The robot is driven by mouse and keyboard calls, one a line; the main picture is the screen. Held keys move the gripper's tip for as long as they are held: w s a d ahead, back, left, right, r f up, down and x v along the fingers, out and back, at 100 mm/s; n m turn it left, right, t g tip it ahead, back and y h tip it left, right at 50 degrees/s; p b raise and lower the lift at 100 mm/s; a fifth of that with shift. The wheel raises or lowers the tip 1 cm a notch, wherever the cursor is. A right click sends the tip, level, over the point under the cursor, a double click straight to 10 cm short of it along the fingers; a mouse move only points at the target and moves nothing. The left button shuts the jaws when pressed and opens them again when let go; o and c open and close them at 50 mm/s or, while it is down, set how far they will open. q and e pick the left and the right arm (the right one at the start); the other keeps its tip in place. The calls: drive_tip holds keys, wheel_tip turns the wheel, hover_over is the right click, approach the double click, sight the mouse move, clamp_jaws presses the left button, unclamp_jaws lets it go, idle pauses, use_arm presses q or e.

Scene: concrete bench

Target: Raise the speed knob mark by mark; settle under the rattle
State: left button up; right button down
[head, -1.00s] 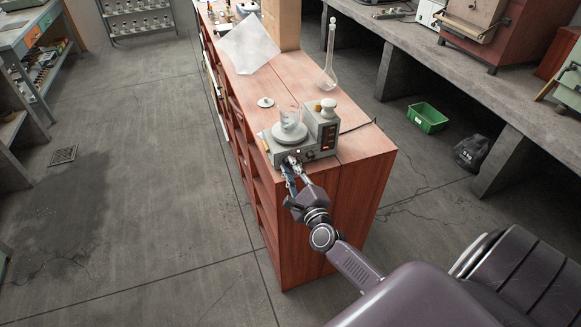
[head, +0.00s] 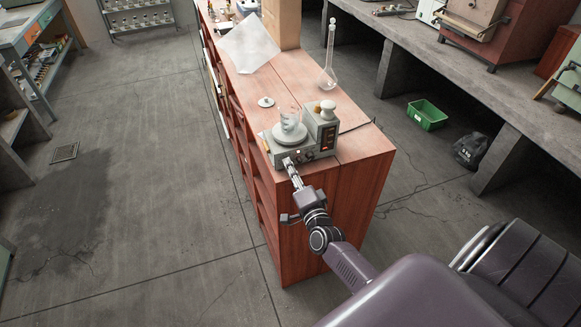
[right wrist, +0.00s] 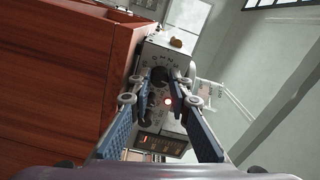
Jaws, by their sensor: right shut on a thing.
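The grey stirrer unit (head: 314,140) stands at the near end of the red-brown bench, with a round pale plate (head: 287,135) on top. A clear glass beaker (head: 289,119) sits on the plate. My right gripper (head: 287,161) is at the unit's front face. In the right wrist view its blue-padded fingers (right wrist: 159,81) are shut on a dark knob (right wrist: 158,75), with scale marks on the panel around it. My left gripper is out of view.
A small white disc (head: 266,102) lies behind the unit. A long-necked flask (head: 329,72) and a translucent sheet (head: 250,48) are farther back on the bench. A green crate (head: 427,115) and dark bag (head: 470,151) are on the floor at right.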

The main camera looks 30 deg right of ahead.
drive_tip(key=n, duration=0.3)
drive_tip(key=shift+n+p, duration=0.3)
drive_tip(key=shift+p, duration=0.1)
drive_tip(key=n, duration=0.3)
drive_tip(key=shift+n+p, duration=0.35)
drive_tip(key=shift+n, duration=0.05)
drive_tip(key=n, duration=0.6)
drive_tip(key=shift+d+f+p, duration=0.1)
drive_tip(key=shift+p, duration=0.25)
drive_tip(key=n, duration=0.6)
drive_tip(key=shift+n, duration=0.3)
drive_tip(key=n+b, duration=0.2)
drive_tip(key=n, duration=0.4)
drive_tip(key=c, duration=1.8)
unclamp_jaws()
